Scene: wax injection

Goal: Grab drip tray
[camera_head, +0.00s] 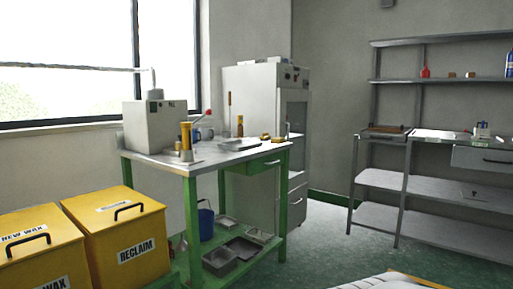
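My gripper does not show in the head view. Several grey metal trays lie on the lower shelf of the green-legged workbench. One is a deeper, open pan (220,262) at the shelf's front left. A flatter, dark tray (243,248) lies beside it to the right. Smaller light-grey trays (228,222) (260,236) lie behind and to the right. I cannot tell which of these is the drip tray. No gripper is touching any of them.
The workbench top (185,163) overhangs the trays, and its green front leg (193,225) stands left of them. A blue bucket (206,222) stands behind. Yellow bins (120,235) flank the left. Green floor (325,245) is open to the right, before a metal shelf unit (385,180).

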